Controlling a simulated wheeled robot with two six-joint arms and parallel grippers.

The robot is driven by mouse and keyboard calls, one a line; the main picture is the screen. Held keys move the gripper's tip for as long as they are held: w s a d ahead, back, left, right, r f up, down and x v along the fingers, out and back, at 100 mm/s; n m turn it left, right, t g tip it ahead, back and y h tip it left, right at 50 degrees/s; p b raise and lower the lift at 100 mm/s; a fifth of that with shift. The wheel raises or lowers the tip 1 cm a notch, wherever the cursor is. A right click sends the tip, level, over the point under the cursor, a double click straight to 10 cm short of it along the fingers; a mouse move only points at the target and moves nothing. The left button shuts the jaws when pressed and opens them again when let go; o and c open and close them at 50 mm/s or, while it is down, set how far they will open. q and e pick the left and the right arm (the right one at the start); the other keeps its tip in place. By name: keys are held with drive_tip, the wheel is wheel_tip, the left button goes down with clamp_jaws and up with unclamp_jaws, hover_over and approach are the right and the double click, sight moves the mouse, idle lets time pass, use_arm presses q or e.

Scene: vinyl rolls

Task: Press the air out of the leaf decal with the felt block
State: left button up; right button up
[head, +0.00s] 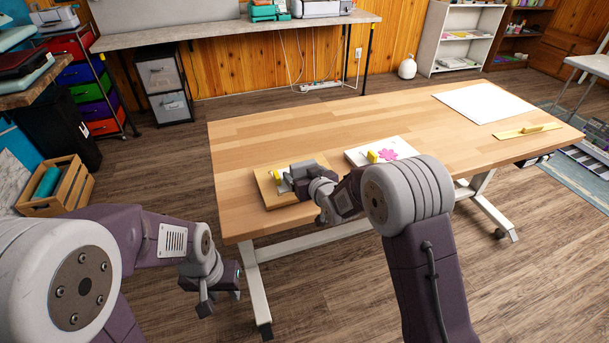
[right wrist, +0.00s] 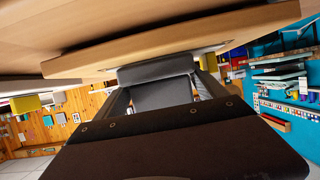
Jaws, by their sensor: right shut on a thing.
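My right gripper (head: 292,180) is over a wooden board (head: 266,190) near the table's front edge. In the right wrist view it is shut on a grey felt block (right wrist: 155,74), whose edge is at the board's face (right wrist: 150,45); I cannot tell how firmly it touches. A pale edge (right wrist: 222,48) on the board beside the block may be part of the leaf decal, which my gripper mostly hides. A small yellow and white patch (head: 279,176) shows on the board by the gripper. My left gripper (head: 222,298) hangs open and empty off the table's front left.
A white panel (head: 404,148) with a pink flower decal (head: 386,154) and a yellow piece (head: 373,156) lies right of the board. A white sheet (head: 484,103) and a yellow handled strip (head: 527,131) lie far right. The table's back left (head: 260,130) is clear.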

drive_tip(key=shift+w+a, duration=0.35)
drive_tip(key=shift+w, duration=0.6)
drive_tip(key=shift+w+a, duration=0.3)
drive_tip(key=shift+w, duration=0.6)
drive_tip(key=shift+w+a, duration=0.35)
drive_tip(key=shift+w, duration=0.6)
drive_tip(key=shift+f, duration=0.1)
drive_tip(key=shift+s+d+b, duration=0.15)
drive_tip(key=shift+s+d, duration=0.25)
drive_tip(key=shift+s, duration=0.65)
drive_tip(key=shift+s+d+b, duration=0.2)
drive_tip(key=shift+s+d, duration=0.15)
drive_tip(key=shift+s, duration=0.75)
drive_tip(key=shift+s+d+b, duration=0.15)
drive_tip(key=shift+s+d, duration=0.25)
drive_tip(key=shift+s, duration=0.65)
drive_tip(key=shift+w, duration=0.2)
drive_tip(key=shift+w+a+p, duration=0.1)
drive_tip(key=shift+w+a, duration=0.3)
drive_tip(key=shift+w, duration=0.6)
drive_tip(key=shift+w+a+p, duration=0.15)
drive_tip(key=shift+w+a, duration=0.2)
drive_tip(key=shift+w, duration=0.65)
drive_tip(key=shift+w+a+p, duration=0.1)
drive_tip(key=shift+w+a, duration=0.3)
drive_tip(key=shift+w, duration=0.6)
